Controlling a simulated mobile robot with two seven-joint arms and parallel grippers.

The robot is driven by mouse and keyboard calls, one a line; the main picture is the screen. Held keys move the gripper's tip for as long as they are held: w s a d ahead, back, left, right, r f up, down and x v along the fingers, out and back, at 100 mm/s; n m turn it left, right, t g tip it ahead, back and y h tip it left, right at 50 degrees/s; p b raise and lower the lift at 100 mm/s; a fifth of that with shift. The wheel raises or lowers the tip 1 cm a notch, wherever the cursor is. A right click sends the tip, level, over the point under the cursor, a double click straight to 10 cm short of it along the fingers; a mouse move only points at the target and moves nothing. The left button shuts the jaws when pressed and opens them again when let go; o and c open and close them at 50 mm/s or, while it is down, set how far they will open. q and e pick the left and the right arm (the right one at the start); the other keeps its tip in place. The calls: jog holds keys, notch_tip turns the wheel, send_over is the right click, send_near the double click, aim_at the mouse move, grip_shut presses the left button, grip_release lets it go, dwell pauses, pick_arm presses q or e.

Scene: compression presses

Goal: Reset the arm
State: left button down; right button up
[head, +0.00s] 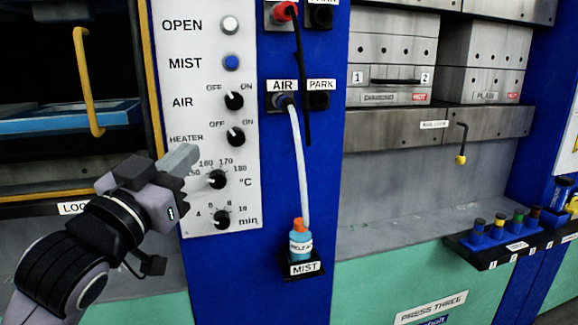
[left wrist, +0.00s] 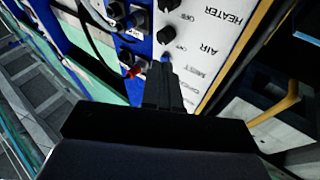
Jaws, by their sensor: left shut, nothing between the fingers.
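My left gripper (head: 180,160) is shut and empty. It comes in from the lower left, in front of the white control panel (head: 190,60), with its fingertips over the area between the heater knob (head: 236,136) and the temperature knob (head: 217,179). It hides part of the temperature scale. I cannot tell whether it touches the panel. In the left wrist view the closed fingers (left wrist: 165,82) point toward the panel, which appears turned around. My right gripper is not in view.
A yellow handle (head: 89,85) stands at the left by the dark press opening. A MIST bottle (head: 300,243) sits on a holder on the blue post, with a white hose (head: 297,150) above. Steel moulds (head: 390,65) rest on a shelf at right. A rack (head: 500,245) holds several coloured plugs.

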pick_arm(q)
notch_tip(320, 180, down, 25)
jog(key=s+a+n+g+y+p, duration=0.2)
jog(key=a+g+y+p, duration=0.1)
jog(key=g, duration=0.2)
jog(key=s+a+f+g+p, duration=0.1)
jog(key=s+f+g, duration=0.1)
jog(key=s+f, duration=0.7)
jog(key=s+a+f+g+y+p, duration=0.1)
jog(key=s+f+g, duration=0.1)
jog(key=s+f, duration=0.8)
jog(key=shift+s+a+f+n+y+p, duration=0.3)
jog(key=shift+f+n, duration=0.1)
jog(key=shift+f, duration=0.4)
